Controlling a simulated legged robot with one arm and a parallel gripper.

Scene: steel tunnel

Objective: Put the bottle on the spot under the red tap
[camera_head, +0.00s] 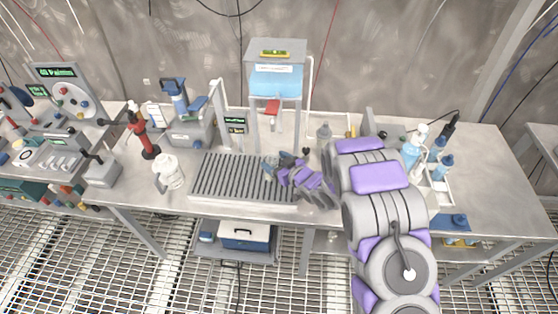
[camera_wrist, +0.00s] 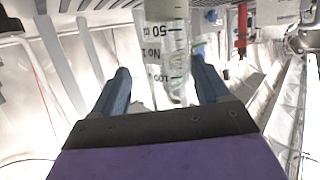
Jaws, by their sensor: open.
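The red tap (camera_head: 272,107) sits below a tank of blue liquid (camera_head: 276,80) in the head view. Below it is a slatted grey drip tray (camera_head: 228,178). My gripper (camera_head: 269,166) is low over the tray's right part. In the wrist view my gripper (camera_wrist: 162,85) has its two blue-grey fingers apart. A clear graduated bottle (camera_wrist: 165,45), its marks upside down, shows between and beyond them; contact is not clear. I cannot tell whether the graduated bottle shows in the head view.
A red-and-black tool (camera_head: 146,138) and a blue-topped device (camera_head: 180,105) stand left of the tank. A small grey bottle (camera_head: 323,133) is behind my arm. A white caddy (camera_head: 436,185) with blue-capped bottles is at the right. Bare table (camera_head: 490,190) lies farther right.

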